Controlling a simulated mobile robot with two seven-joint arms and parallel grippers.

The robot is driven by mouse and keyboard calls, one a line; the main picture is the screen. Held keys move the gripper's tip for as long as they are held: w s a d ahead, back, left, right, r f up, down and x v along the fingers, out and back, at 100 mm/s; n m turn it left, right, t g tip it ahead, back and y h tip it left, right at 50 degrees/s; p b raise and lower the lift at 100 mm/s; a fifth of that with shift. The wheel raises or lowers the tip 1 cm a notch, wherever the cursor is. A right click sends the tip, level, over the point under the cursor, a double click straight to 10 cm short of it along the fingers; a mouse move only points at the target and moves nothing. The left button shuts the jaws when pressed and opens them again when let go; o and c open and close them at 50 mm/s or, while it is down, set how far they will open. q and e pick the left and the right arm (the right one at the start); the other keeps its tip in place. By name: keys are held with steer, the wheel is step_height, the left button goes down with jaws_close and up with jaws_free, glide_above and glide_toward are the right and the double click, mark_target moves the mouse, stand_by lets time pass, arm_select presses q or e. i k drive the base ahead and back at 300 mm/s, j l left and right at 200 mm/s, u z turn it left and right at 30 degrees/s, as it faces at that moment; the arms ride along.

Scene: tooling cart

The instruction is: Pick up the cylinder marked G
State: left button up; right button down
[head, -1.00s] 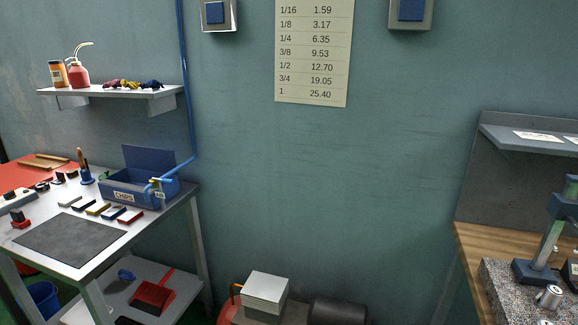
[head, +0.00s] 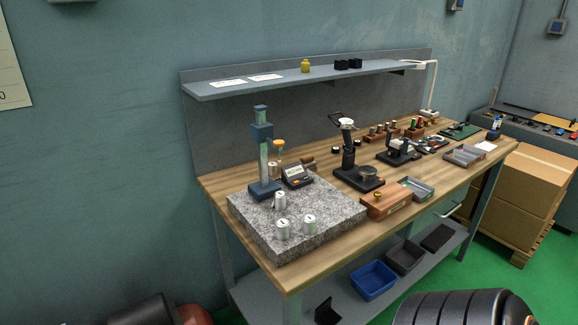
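Three small silvery metal cylinders stand on a speckled granite plate (head: 300,252) at the front left of the wooden bench. One cylinder (head: 280,201) is near the foot of a blue column stand. A second cylinder (head: 283,230) stands nearer the plate's front edge. A third cylinder (head: 309,222) is just right of it. Dark marks show on the cylinders, but they are too small to read, so I cannot tell which is G. Neither of my grippers is in view.
The blue column stand (head: 263,165) rises on the plate's far left. A small display device (head: 296,176), a black stand (head: 358,178) and a wooden box (head: 388,200) are close on the right. A grey shelf (head: 300,80) overhangs the bench's back. Cardboard boxes (head: 540,180) stand at right.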

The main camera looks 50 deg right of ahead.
mark_target(280, 201)
steer(key=z, duration=1.6)
